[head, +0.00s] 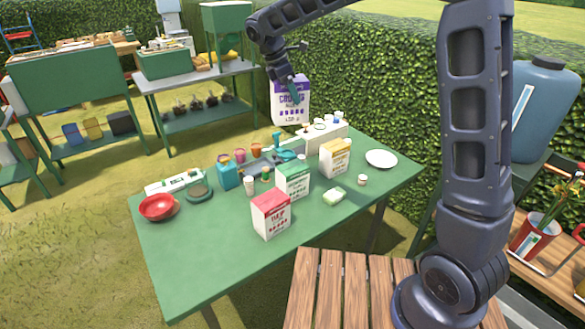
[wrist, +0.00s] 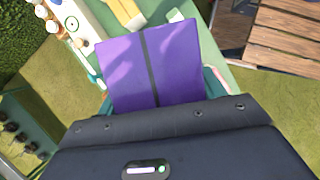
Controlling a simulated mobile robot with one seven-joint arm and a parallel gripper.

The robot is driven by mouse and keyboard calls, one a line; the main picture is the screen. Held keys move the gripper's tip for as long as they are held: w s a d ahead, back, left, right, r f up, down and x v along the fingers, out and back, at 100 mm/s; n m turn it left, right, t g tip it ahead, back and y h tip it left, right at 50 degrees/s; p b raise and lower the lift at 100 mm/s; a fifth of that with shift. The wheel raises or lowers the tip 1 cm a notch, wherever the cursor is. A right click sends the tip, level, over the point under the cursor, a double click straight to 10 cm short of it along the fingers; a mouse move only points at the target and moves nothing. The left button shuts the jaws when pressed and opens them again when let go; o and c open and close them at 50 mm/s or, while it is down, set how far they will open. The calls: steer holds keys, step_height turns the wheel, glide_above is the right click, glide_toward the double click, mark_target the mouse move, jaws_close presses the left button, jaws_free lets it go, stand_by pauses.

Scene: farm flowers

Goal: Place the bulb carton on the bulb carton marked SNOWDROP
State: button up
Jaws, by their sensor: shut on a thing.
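My gripper (head: 293,93) is shut on a purple-and-white bulb carton (head: 290,108), whose label seems to read CROCUS. It holds the carton upright, above the far edge of the green table. In the wrist view the carton's purple top (wrist: 155,65) fills the middle, between the teal fingers. On the table stand a green-and-white carton (head: 292,182), a red-and-white carton (head: 271,217) that seems to read TULIP, and a yellow-and-white carton (head: 335,158). The word SNOWDROP is too small to read on any of them. The held carton is apart from all three.
The green table (head: 200,245) also bears a white box (head: 327,135) with small pots at the back, a teal watering can (head: 287,152), a red bowl (head: 157,207), a white plate (head: 381,159) and a sponge (head: 334,196). A hedge stands behind. The table's front left is clear.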

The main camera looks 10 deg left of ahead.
mark_target(281, 116)
steer(key=shift+w+d+f, duration=0.15)
steer(key=shift+w+d, duration=0.1)
steer(key=shift+d, duration=0.25)
step_height(281, 116, down, 19)
steer(key=shift+f, duration=0.15)
steer(key=shift+f, duration=0.1)
steer(key=o, duration=1)
steer(key=v, duration=1.2)
steer(key=shift+a, duration=0.1)
